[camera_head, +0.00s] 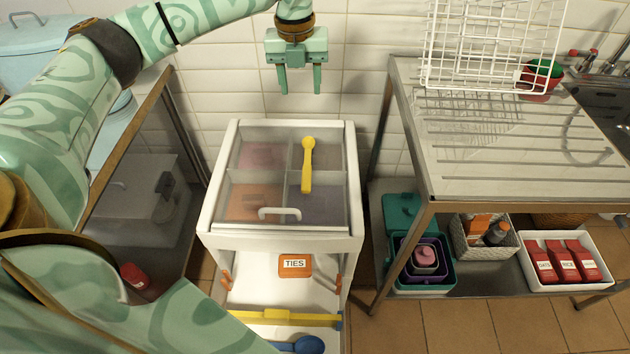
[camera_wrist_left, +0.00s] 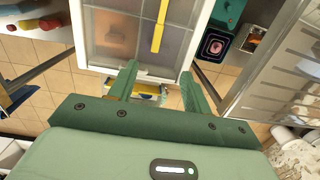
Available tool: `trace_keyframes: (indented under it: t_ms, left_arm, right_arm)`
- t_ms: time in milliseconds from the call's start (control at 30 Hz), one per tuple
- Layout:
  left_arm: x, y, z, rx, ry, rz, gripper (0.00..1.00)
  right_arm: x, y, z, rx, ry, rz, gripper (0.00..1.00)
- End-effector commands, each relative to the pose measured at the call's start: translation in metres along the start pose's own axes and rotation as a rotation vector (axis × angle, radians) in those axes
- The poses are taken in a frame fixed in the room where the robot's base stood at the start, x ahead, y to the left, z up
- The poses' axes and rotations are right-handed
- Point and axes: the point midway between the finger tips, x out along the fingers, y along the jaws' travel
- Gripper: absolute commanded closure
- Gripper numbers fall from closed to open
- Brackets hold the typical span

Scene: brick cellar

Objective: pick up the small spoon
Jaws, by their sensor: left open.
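The small yellow spoon (camera_head: 307,165) lies on the clear lid (camera_head: 262,205) of a white cabinet, bowl toward the wall and handle toward the front. In the left wrist view a length of the yellow spoon (camera_wrist_left: 159,27) shows beyond the fingers, its far end cut off by the frame. My left gripper (camera_head: 299,92) hangs open and empty with fingers down, in front of the tiled wall and apart from the spoon. In the left wrist view its two fingers (camera_wrist_left: 158,75) are spread. My right gripper is not in view.
The lid has a white handle (camera_head: 280,212). Below are an orange TIES box (camera_head: 295,265), a yellow bar (camera_head: 285,318) and a blue spoon (camera_head: 309,345). A metal draining table (camera_head: 480,150) with a white wire rack (camera_head: 490,45) stands right. A shelf (camera_head: 150,110) stands left.

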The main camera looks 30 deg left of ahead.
Motion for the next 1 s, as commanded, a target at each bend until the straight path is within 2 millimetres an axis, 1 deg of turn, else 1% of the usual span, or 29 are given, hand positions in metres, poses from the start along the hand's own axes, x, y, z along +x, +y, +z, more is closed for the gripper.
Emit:
trace_keyframes:
  t_ms: [33,100,133,200,367,467,600,700,800,933,1000]
  left_arm:
    - [0.053,-0.001,0.002,0.0,0.028,0.017,0.51]
    - [0.078,-0.002,0.003,0.0,0.042,0.025,0.51]
    - [0.086,-0.002,0.003,0.0,0.047,0.028,0.51]
    - [0.1,-0.002,0.003,0.0,0.054,0.033,0.51]
    - [0.119,-0.002,0.003,0.0,0.061,0.037,0.51]
    - [0.141,-0.001,0.001,0.001,0.063,0.037,0.51]
    - [0.178,0.001,-0.001,0.0,0.064,0.038,0.51]
    - [0.198,0.001,-0.003,0.0,0.062,0.038,0.51]
    - [0.211,0.002,-0.003,0.0,0.061,0.036,0.51]
    - [0.217,0.002,-0.004,0.0,0.058,0.035,0.51]
    - [0.227,0.002,-0.005,0.0,0.06,0.036,0.51]
  right_arm:
    - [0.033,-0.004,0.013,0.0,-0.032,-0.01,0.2]
    - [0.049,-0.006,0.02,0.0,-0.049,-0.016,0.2]
    - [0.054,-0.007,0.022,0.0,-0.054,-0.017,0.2]
    - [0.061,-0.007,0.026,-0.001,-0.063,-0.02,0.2]
    - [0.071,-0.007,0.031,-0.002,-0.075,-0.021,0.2]
    - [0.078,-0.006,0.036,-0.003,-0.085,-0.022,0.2]
    - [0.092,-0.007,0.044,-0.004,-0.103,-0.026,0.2]
    - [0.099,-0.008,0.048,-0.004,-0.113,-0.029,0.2]
    - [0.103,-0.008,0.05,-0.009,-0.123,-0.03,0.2]
    - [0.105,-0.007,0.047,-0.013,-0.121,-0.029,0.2]
    - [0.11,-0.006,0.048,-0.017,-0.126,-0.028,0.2]
